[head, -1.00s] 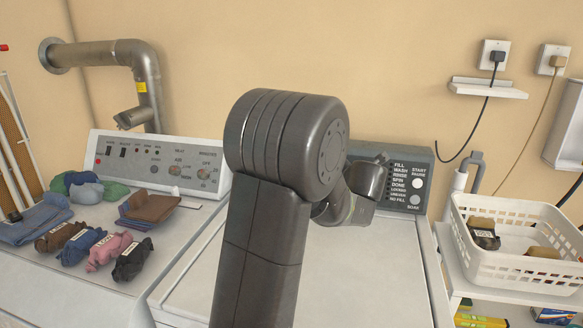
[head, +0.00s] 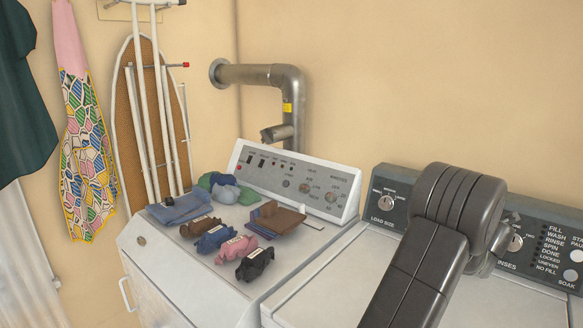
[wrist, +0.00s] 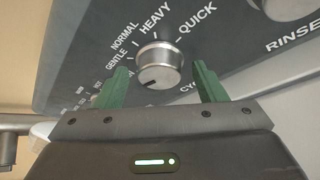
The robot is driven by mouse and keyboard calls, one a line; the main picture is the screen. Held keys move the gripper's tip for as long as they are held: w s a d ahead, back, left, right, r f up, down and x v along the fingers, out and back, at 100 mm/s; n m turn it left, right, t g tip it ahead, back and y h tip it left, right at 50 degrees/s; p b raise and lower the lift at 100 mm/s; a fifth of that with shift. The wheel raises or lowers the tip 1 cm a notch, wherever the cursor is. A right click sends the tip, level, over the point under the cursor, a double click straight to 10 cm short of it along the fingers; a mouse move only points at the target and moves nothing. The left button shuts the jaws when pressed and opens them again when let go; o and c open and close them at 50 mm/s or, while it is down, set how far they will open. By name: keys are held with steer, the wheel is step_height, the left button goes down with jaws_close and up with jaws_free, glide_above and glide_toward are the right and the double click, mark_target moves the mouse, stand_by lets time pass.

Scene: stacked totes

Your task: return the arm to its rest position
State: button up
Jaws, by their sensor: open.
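My gripper (wrist: 157,88) shows in the wrist view with its two green fingers spread apart and nothing between them. Beyond the fingers is a silver cycle knob (wrist: 159,64) on the dark washer panel, marked Gentle, Normal, Heavy and Quick. I cannot tell how close the fingertips are to the knob. In the head view my dark arm stands bent over the washer at the right, in front of the washer panel (head: 386,202). My arm hides the fingers there.
A dryer (head: 290,180) stands to the left, with rolled socks (head: 255,264), folded blue cloth (head: 180,208) and brown cloth (head: 275,219) on top. A vent pipe (head: 291,100) runs behind it. An ironing board (head: 150,120) and hanging clothes (head: 88,150) are at the far left.

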stand_by(0.4)
steer(key=v, duration=1.3)
steer(key=x, duration=1.3)
steer(key=shift+w+f+b, duration=0.1)
steer(key=shift+f+b, duration=0.2)
steer(key=shift+f+m+b, duration=0.15)
steer(key=shift+m+b, duration=0.45)
steer(key=shift+m+t+b, duration=0.7)
steer(key=shift+m+b, duration=0.15)
steer(key=shift+m, duration=0.15)
steer(key=m+t+b, duration=0.1)
steer(key=m+b, duration=0.2)
steer(key=m, duration=0.1)
steer(key=shift+t, duration=0.4)
steer(key=m+t+h+b, duration=0.1)
steer(key=m, duration=0.3)
steer(key=shift+b, duration=0.3)
steer(key=shift+a+m+t+h+p, duration=0.15)
steer(key=shift+m+h, duration=0.35)
steer(key=shift+m, duration=0.6)
steer(key=shift+d+m+t+h+p, duration=0.15)
steer(key=shift+m+h, duration=0.35)
steer(key=shift+m, duration=0.6)
